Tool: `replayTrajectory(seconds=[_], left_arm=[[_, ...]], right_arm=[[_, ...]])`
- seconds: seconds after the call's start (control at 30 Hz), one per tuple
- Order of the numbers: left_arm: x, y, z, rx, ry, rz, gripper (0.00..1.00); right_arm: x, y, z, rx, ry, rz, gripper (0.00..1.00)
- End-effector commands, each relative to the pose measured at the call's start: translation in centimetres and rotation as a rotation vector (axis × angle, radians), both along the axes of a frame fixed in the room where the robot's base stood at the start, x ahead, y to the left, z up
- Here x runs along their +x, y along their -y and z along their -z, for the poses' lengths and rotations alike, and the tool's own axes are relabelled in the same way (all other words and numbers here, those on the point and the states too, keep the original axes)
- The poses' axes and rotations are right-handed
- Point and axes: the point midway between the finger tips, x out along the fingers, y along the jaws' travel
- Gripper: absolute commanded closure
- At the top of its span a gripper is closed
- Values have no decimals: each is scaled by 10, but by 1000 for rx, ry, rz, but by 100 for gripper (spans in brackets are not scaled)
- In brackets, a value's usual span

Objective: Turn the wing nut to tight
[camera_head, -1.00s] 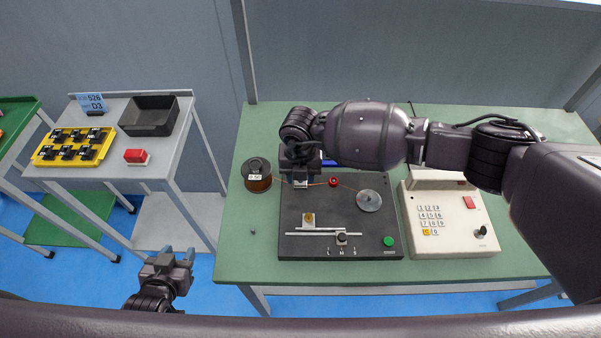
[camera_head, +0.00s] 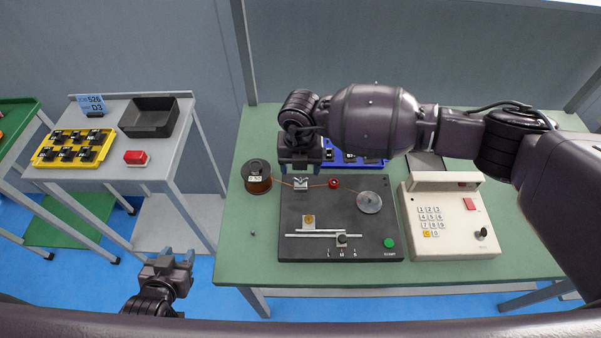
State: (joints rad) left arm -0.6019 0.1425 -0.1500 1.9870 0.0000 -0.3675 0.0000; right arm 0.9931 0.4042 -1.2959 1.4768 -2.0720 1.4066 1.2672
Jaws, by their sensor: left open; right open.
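The black winder base (camera_head: 350,205) stands on the green table. A small silver winged piece (camera_head: 301,184), which looks like the wing nut, sits at its upper left. The orange wire runs past it from the copper spool (camera_head: 257,177) toward a red knob (camera_head: 334,183) and a grey disc (camera_head: 368,202). The wing nut's exact angle is too small to read. My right gripper (camera_head: 300,168) points down just behind and above the wing nut, open and apart from it. My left gripper (camera_head: 182,262) is open and empty, low in front of the table's left side.
A beige keypad box (camera_head: 440,215) stands right of the winder. A blue tray (camera_head: 340,153) lies behind it, partly hidden by my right arm. A side table at left holds a yellow tray (camera_head: 73,148), a black bin (camera_head: 148,117) and a red block (camera_head: 136,158).

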Motion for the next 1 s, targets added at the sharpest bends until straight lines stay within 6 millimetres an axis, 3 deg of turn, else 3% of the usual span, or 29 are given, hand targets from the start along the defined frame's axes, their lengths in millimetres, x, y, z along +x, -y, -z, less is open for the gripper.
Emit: replayTrajectory(seconds=[0.2,0.4,1.0], left_arm=[[-1,0,2,0,-1,0,55],[-1,0,3,0,-1,0,55],[0,0,2,0,1,0,55]], right_arm=[[0,0,-39,0,1,-1,35],[0,0,-58,0,0,-1,35],[-1,0,-64,0,-1,0,35]])
